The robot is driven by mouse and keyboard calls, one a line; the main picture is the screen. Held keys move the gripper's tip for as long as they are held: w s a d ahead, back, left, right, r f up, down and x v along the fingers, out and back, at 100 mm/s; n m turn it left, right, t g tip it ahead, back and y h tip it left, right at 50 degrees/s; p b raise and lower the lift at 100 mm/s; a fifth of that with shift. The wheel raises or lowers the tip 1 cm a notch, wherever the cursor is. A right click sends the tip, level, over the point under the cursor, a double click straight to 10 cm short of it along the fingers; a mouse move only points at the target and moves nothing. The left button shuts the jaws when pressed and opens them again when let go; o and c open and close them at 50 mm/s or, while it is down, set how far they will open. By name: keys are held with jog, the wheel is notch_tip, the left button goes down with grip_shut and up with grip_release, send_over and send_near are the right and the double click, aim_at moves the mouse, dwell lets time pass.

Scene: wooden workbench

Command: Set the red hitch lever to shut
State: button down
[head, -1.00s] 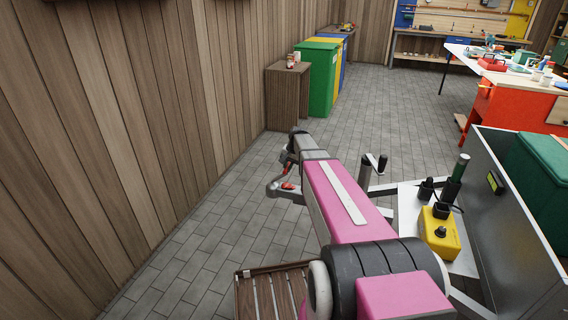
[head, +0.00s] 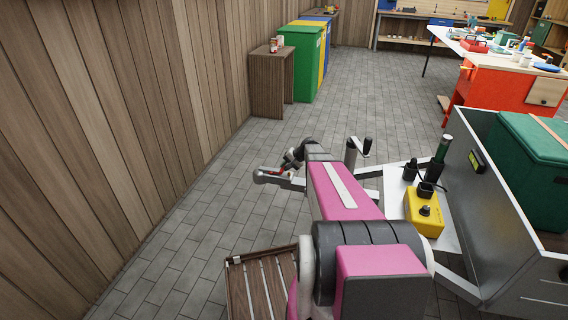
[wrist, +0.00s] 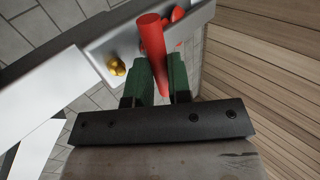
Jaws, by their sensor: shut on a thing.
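The red hitch lever (wrist: 152,38) is a round red bar on the grey metal trailer hitch (wrist: 105,42). In the wrist view it runs between the green fingers of my gripper (wrist: 160,75), which is shut on it. In the head view my gripper (head: 289,163) is at the far end of my pink arm, over the hitch (head: 268,178). The lever's exact angle is hard to tell. A brass-coloured knob (wrist: 117,67) sits on the hitch beside the lever.
The trailer's crank post (head: 352,152) stands just right of my arm. A yellow box (head: 424,212) sits on the trailer's front plate, before the metal trailer body (head: 490,215). A wooden wall (head: 110,130) runs along the left. Paved floor is free beyond the hitch.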

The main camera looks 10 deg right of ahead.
jog(key=shift+s+d+f, duration=0.15)
jog(key=shift+f, duration=0.55)
jog(key=shift+f, duration=0.1)
jog(key=c, duration=1.1)
grip_release()
jog(key=shift+o, duration=0.2)
